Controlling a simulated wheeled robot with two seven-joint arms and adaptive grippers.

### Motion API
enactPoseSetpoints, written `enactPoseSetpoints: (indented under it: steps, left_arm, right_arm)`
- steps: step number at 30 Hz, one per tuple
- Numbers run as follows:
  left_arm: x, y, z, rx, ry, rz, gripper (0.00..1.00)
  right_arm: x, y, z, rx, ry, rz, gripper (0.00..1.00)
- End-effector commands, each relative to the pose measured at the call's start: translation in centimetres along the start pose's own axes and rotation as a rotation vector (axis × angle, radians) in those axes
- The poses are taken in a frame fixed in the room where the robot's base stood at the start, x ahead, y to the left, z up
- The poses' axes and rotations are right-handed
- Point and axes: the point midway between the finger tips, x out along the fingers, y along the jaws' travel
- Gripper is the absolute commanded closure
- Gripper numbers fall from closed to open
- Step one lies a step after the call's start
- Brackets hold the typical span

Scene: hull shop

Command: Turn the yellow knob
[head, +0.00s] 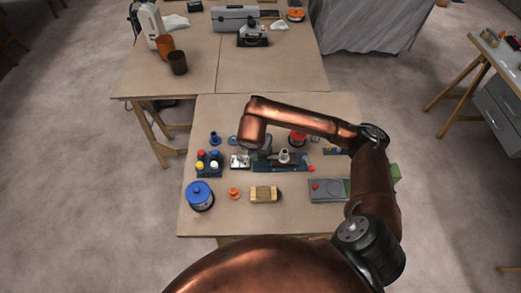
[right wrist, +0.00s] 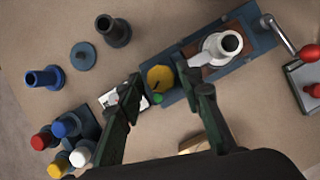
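The yellow knob (right wrist: 159,78) is a round dial with a dark pointer line, at one end of a dark blue fixture (right wrist: 262,38). My right gripper (right wrist: 160,76) is open, with one fingertip on each side of the knob. Small gaps seem to show, and I cannot tell whether either finger touches it. In the head view my right gripper (head: 262,150) is over the middle of the table and hides the knob. My left gripper is not in view.
A white nozzle-like part (right wrist: 222,46) stands on the fixture, beside a red-ended lever (right wrist: 309,53). A rack of coloured-cap bottles (head: 208,164) is left of the gripper. A blue-topped can (head: 199,196), a wooden block (head: 264,194) and a grey box (head: 327,189) lie nearer.

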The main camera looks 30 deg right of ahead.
Motion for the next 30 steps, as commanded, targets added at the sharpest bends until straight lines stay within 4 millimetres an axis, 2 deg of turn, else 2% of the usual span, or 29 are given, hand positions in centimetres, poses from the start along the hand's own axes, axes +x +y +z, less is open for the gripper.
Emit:
enactPoseSetpoints:
  steps: [10, 14, 17, 24, 30]
  left_arm:
    - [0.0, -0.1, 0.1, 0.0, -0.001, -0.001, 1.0]
    - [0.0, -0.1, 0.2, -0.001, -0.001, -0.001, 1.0]
    - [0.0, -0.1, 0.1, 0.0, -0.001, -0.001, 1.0]
    - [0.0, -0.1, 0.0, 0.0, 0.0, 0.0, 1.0]
    - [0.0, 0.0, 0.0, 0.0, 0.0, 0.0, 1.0]
  right_arm:
    - [0.0, 0.0, 0.0, -0.001, 0.0, 0.0, 0.59]
    - [-0.8, 0.1, 0.0, -0.001, 0.0, 0.002, 0.59]
    - [-2.3, 0.1, 0.1, -0.001, -0.001, 0.004, 0.59]
    - [-7.4, 0.1, 0.2, -0.002, -0.006, 0.004, 0.59]
    - [-10.4, 0.1, 0.1, -0.002, -0.004, 0.003, 0.59]
